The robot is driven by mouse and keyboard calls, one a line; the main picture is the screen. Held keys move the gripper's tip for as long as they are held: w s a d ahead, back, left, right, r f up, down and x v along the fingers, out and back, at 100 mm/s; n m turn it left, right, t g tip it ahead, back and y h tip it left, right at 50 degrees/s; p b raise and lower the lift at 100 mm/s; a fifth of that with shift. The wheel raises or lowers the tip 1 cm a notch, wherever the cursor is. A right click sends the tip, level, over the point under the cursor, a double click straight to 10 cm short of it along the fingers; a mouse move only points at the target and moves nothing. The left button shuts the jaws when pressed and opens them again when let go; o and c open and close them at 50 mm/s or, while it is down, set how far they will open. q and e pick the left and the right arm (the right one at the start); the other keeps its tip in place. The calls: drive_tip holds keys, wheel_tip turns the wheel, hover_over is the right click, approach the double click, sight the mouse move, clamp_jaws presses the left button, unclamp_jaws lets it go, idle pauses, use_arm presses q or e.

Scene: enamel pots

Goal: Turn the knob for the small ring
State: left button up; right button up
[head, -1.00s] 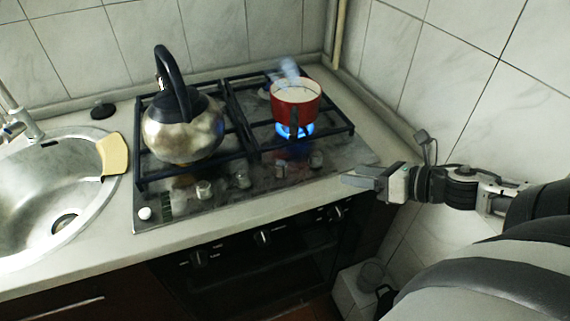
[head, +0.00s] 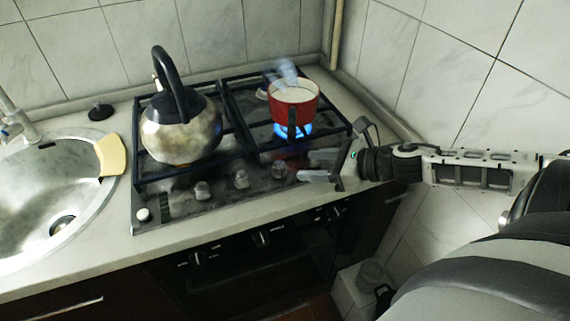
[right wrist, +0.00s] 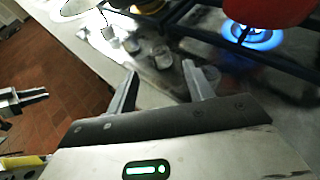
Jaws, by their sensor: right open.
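My right gripper (head: 308,166) is open and empty over the right front of the hob (head: 165,215). Its fingertips are just right of a knob (head: 280,169). In the right wrist view the open jaws (right wrist: 160,72) point at a knob (right wrist: 163,58), which sits just beyond the fingertips, apart from them. More knobs (head: 241,179) line the hob's front edge to the left. A red pot (head: 294,103) of pale liquid steams over a lit blue flame (head: 293,130). What seems to be my left gripper (right wrist: 22,101) shows at the right wrist view's left edge; its jaws are unclear.
A steel kettle (head: 182,134) stands on the left grate. A white button (head: 142,214) is at the hob's front left corner. The sink (head: 70,160) lies left, a tiled wall (head: 450,80) right. Oven knobs (head: 261,238) sit below the counter edge.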

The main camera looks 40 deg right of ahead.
sight(283, 165)
drive_tip(key=x, duration=0.2)
drive_tip(key=shift+w+a+f+b, duration=0.1)
drive_tip(key=shift+w+a+b, duration=0.05)
drive_tip(key=shift+w+b, duration=0.2)
drive_tip(key=shift+p+x, duration=0.4)
drive_tip(key=shift+x, duration=2.15)
drive_tip(key=shift+s, duration=0.1)
drive_tip(key=c, duration=1)
